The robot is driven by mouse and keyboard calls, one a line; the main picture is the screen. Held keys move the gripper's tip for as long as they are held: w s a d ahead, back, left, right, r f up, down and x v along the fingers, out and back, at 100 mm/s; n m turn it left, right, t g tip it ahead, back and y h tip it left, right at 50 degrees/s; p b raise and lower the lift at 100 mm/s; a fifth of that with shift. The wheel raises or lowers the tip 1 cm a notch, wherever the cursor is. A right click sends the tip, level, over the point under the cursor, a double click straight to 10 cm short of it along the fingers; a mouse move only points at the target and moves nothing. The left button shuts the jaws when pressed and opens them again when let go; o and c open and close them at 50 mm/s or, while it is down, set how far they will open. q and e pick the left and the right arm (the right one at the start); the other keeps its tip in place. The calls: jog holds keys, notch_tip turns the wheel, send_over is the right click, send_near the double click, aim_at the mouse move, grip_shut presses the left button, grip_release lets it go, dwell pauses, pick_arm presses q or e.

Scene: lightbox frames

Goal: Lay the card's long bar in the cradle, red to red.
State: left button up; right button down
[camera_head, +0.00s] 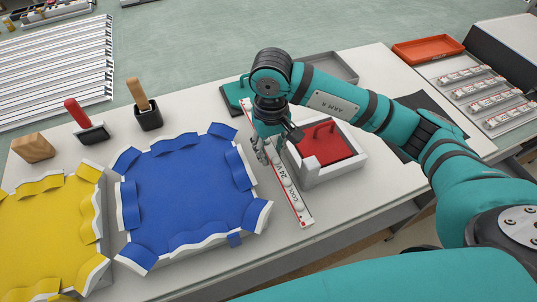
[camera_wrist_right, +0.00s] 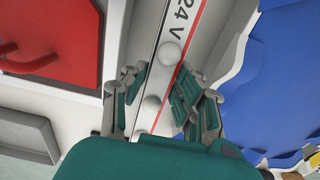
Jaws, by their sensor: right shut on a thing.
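The long bar (camera_head: 291,196) is a narrow white strip with "24 V" lettering, round white domes and a red mark at its near end. It slants beside the blue frame; I cannot tell whether it touches the table. My right gripper (camera_head: 271,150) is shut on it, around its middle part. In the right wrist view, the bar (camera_wrist_right: 175,35) passes between the fingers of the gripper (camera_wrist_right: 157,88), and a red line runs along one edge. The fingers hide part of it. I cannot pick out the cradle or the card for certain. My left gripper is out of view.
A white box (camera_head: 350,167) with a red handled top (camera_head: 330,150) stands close right of the bar. The blue frame (camera_head: 185,190) is left, the yellow one (camera_head: 45,225) farther left. Two handled tools stand behind. An orange tray (camera_head: 428,48) is at back right.

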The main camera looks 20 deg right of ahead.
aim_at(270, 160)
jog(key=shift+f+p, duration=0.35)
jog(key=shift+f, duration=1.55)
jog(key=shift+f, duration=0.2)
jog(key=c, duration=1)
grip_release()
jog(key=shift+c, duration=0.2)
